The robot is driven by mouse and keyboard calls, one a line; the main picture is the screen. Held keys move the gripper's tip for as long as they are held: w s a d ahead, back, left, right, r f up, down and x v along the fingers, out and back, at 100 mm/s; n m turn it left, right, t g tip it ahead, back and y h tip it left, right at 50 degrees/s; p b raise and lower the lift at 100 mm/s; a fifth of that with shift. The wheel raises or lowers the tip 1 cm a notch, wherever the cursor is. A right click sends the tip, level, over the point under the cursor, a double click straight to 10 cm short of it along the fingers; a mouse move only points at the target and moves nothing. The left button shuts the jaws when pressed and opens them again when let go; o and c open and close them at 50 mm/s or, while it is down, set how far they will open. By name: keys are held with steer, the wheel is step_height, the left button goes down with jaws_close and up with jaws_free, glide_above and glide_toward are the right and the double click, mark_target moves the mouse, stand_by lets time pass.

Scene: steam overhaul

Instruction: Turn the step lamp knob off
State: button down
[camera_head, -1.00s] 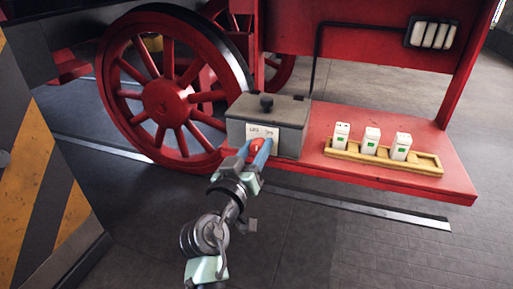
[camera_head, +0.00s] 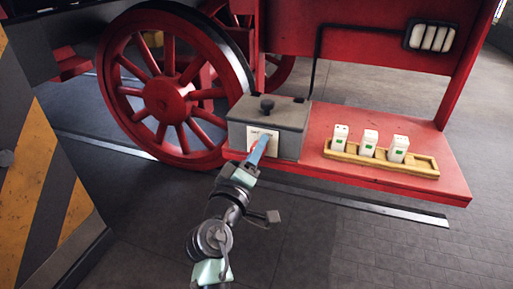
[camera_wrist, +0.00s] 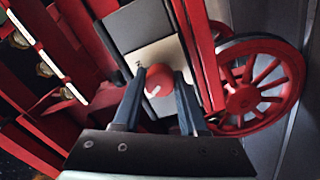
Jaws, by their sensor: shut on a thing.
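The red knob (camera_wrist: 158,76) sits on a pale plate on the front of the grey box and has a white pointer mark toward its lower left in the wrist view. My gripper (camera_wrist: 158,84) has its two blue-grey fingers on either side of the knob and is shut on it. In the head view, my gripper (camera_head: 262,148) reaches the box's pale plate (camera_head: 254,134) and hides the knob. The lamp (camera_head: 432,36) with pale bars is at upper right, joined to the box by a black pipe. I cannot tell whether it is lit.
The grey box (camera_head: 290,144) stands on the red step (camera_head: 400,186) beside a large red spoked wheel (camera_head: 168,98). A wooden tray (camera_head: 427,173) with three white containers lies to its right. A yellow-striped barrier (camera_head: 40,160) is at left; floor in front is clear.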

steer(key=shift+f, duration=0.1)
stand_by(0.3)
steer(key=shift+c, duration=2.2)
jaws_free()
steer(key=b+v, duration=0.1)
steer(key=v, duration=1.2)
steer(key=shift+b, duration=0.3)
